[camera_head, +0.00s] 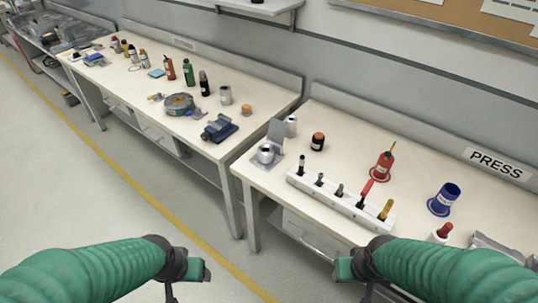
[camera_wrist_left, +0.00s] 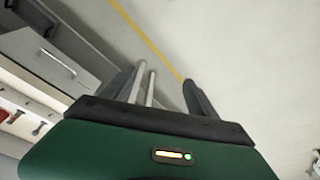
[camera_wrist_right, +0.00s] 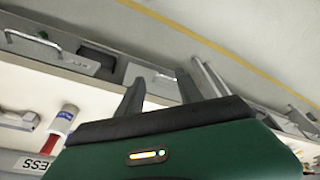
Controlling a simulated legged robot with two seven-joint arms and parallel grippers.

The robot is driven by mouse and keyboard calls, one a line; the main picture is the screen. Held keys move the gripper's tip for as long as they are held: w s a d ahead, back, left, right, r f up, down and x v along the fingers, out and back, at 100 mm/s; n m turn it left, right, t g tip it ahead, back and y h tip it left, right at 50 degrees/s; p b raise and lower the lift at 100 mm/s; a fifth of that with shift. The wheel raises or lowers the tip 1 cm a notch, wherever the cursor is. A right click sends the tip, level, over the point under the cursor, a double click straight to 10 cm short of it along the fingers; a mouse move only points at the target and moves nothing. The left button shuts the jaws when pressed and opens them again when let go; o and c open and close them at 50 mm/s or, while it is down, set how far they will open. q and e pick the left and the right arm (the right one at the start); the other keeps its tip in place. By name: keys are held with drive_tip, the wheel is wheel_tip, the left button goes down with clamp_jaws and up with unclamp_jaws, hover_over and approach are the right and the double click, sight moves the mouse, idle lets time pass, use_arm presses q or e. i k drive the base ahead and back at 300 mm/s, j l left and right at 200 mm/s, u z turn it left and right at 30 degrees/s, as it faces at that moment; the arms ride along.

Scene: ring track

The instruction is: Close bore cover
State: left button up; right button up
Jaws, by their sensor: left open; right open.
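A small grey metal fixture with a round bore piece (camera_head: 266,154) stands at the left end of the PRESS bench. A flat grey plate, which looks like its cover (camera_head: 277,133), stands raised and tilted at the back of it. My left gripper (camera_head: 205,271) is at the lower middle of the head view, in front of and below the bench. It is open and empty in the left wrist view (camera_wrist_left: 166,90). My right gripper (camera_head: 343,268) is near the bench's front edge, well apart from the fixture. It is open and empty in the right wrist view (camera_wrist_right: 160,90).
A white rack (camera_head: 340,199) with several upright tools stands right of the fixture. A red cone-shaped item (camera_head: 382,166) and a blue one (camera_head: 443,200) stand farther right. A second bench (camera_head: 150,95) with bottles and a vice (camera_head: 220,128) is at left. Floor in front is clear.

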sight(277, 128)
drive_tip(key=i+j+u, duration=0.2)
drive_tip(key=i, duration=0.45)
drive_tip(key=i+j+u, duration=0.15)
drive_tip(key=i, duration=0.55)
